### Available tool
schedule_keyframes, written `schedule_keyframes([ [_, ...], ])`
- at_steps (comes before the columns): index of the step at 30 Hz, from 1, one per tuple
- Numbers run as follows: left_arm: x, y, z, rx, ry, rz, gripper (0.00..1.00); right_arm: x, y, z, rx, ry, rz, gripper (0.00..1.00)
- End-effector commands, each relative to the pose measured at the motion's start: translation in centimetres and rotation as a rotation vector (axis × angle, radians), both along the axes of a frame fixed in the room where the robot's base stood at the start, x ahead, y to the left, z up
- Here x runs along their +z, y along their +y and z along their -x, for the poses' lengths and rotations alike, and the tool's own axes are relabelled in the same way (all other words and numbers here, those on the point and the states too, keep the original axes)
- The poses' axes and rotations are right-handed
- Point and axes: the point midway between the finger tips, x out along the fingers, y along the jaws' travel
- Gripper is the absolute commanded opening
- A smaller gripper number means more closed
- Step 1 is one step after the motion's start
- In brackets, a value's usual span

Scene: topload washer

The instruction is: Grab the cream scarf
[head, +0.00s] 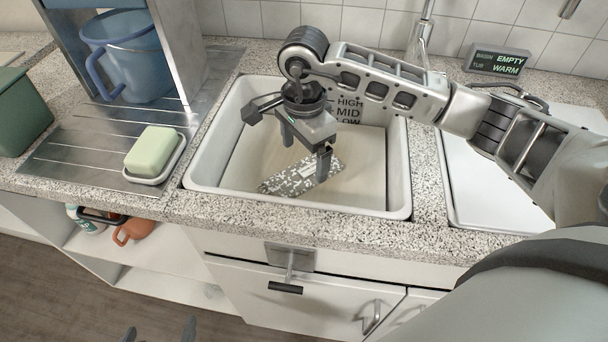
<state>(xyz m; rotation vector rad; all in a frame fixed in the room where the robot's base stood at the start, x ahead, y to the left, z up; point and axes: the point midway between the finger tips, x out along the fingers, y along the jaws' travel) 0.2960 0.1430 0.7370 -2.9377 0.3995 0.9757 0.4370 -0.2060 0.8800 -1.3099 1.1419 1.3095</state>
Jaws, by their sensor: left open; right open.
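No thing in view is clearly a cream scarf. In the white basin (197,165) lies a flat grey-and-white speckled piece (285,184) with a small pale label. The basin's floor around it looks cream, and I cannot tell whether cloth is part of that. My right gripper (305,152) reaches in from the right and points down over the basin, open, with nothing seen between its fingers. Its fingertips are above or near the speckled piece; contact is unclear. My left gripper (160,334) shows only its fingertips at the bottom edge, open and apart from the counter.
A green soap bar (151,150) sits in a white dish left of the basin. A blue jug (130,60) stands in a rack behind it, a green bin (18,112) far left. A display (497,61) reads EMPTY, WARM. The counter's front edge (330,238) borders the basin.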

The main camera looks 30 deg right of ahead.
Motion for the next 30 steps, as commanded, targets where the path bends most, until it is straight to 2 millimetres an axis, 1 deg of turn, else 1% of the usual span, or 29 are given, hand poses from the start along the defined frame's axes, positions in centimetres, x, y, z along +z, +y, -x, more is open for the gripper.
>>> schedule_keyframes([
  [1,0.0,0.0,0.0,-0.001,0.003,-0.002,0.90,-1.0,0.0,0.1,0.000,0.005,0.001,0.87],
  [3,0.0,0.0,0.0,-0.001,0.002,-0.003,0.90,-2.1,0.0,0.1,-0.001,0.004,-0.001,0.87],
  [6,0.1,0.0,-0.1,-0.002,0.000,-0.004,0.90,-3.1,0.1,0.0,0.001,0.001,-0.002,0.87],
  [11,0.4,0.0,-0.2,-0.002,-0.005,-0.005,0.90,-4.0,-0.1,0.0,-0.001,0.001,-0.001,0.87],
  [16,1.1,0.1,-0.4,-0.004,-0.011,-0.012,0.90,-6.4,-0.5,-0.3,-0.001,0.005,0.000,0.87],
  [19,1.1,0.1,-0.4,-0.006,-0.011,-0.017,0.90,-7.8,-0.5,-0.3,0.000,0.003,-0.002,0.87],
  [23,0.9,0.2,-0.4,-0.008,-0.009,-0.020,0.90,-8.6,-0.5,-0.4,0.001,0.000,0.000,0.87],
  [29,0.7,0.2,-0.3,-0.009,-0.005,-0.022,0.90,-8.7,-0.5,-0.4,0.001,-0.001,0.000,0.87],
  [30,0.7,0.2,-0.3,-0.009,-0.005,-0.022,0.90,-8.7,-0.5,-0.4,0.001,-0.001,0.000,0.79],
])
